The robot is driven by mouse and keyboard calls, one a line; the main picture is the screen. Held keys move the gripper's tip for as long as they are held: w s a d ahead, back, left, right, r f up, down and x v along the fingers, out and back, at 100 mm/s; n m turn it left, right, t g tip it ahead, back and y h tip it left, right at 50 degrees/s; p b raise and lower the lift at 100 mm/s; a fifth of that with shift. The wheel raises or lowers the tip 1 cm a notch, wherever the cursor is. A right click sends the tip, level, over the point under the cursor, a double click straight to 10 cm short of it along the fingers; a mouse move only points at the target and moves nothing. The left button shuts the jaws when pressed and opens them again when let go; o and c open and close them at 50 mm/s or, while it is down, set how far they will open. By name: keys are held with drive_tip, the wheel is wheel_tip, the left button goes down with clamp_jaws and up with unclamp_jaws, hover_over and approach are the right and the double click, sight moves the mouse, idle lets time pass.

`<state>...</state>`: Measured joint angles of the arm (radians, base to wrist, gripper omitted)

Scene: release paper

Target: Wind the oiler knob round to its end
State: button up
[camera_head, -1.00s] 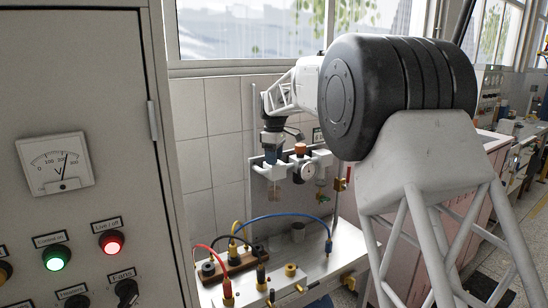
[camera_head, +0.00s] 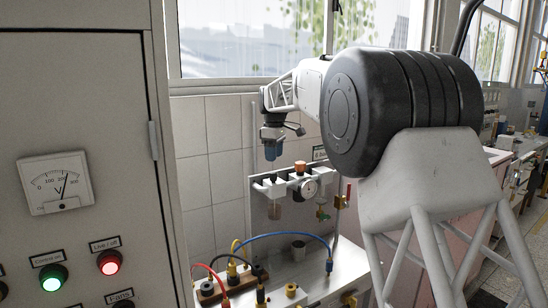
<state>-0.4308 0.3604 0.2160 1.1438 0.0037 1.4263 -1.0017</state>
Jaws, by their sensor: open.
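A wall-mounted air unit with white bodies (camera_head: 268,188) stands behind the bench. Clear bowls hang below. I cannot tell for sure which part is the oiler knob.
A brass valve with a red handle (camera_head: 347,195) sits right of the unit. A grey cabinet (camera_head: 85,110) with a voltmeter and lit lamps fills the left.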

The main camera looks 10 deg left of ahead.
sight(273, 174)
drive_tip(key=shift+m, duration=0.3)
drive_tip(key=m, duration=1)
drive_tip(key=shift+r+m, duration=0.1)
drive_tip(key=shift+m, duration=0.3)
drive_tip(key=m, duration=0.5)
drive_tip(key=shift+m, duration=0.3)
drive_tip(key=m, duration=0.4)
drive_tip(key=shift+a+m, duration=0.1)
drive_tip(key=shift+m, duration=0.2)
drive_tip(key=shift+f, duration=3.95)
